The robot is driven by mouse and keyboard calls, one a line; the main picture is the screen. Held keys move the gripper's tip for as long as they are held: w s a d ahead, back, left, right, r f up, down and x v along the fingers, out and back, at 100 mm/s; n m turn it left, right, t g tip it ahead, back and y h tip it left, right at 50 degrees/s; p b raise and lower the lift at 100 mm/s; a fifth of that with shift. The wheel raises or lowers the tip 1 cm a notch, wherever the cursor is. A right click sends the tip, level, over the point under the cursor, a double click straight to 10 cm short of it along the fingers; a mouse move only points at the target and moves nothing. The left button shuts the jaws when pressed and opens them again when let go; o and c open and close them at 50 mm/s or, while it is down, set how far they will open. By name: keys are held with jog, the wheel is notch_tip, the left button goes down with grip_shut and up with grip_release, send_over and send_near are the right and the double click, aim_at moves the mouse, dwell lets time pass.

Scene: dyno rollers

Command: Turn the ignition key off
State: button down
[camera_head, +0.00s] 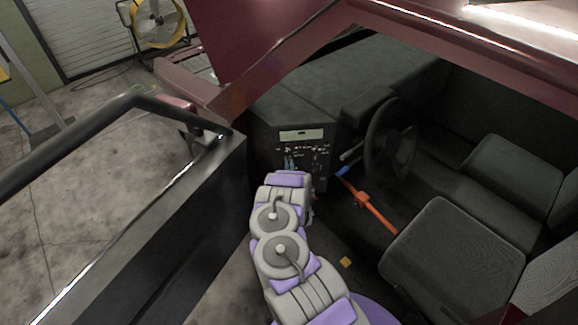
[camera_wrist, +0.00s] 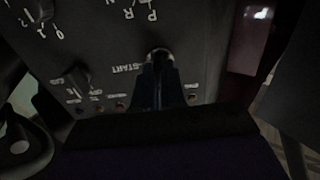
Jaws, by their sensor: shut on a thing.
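The dark control panel (camera_head: 318,155) stands at the front of the vehicle cab, left of the steering wheel. In the wrist view the panel (camera_wrist: 100,45) fills the upper part, with its lettering upside down. My gripper (camera_wrist: 161,62) reaches the panel beside the START label (camera_wrist: 130,68). Its dark fingers are shut on the ignition key, which is mostly hidden between them at a round dark socket. In the head view my gripper (camera_head: 290,164) is at the lower left of the panel, partly hidden by my wrist. The key's exact angle cannot be told.
Another switch knob (camera_wrist: 75,82) and small indicator lights (camera_wrist: 120,105) are close to my fingers. The steering wheel (camera_head: 388,142), an orange-red lever (camera_head: 372,207) and a seat (camera_head: 455,250) are to the right. The open door (camera_head: 150,215) is left of my arm.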

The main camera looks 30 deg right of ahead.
jog(key=c, duration=1.2)
grip_release()
jog(key=p+v, duration=0.4)
jog(key=v, duration=1.3)
jog(key=shift+s+f, duration=0.2)
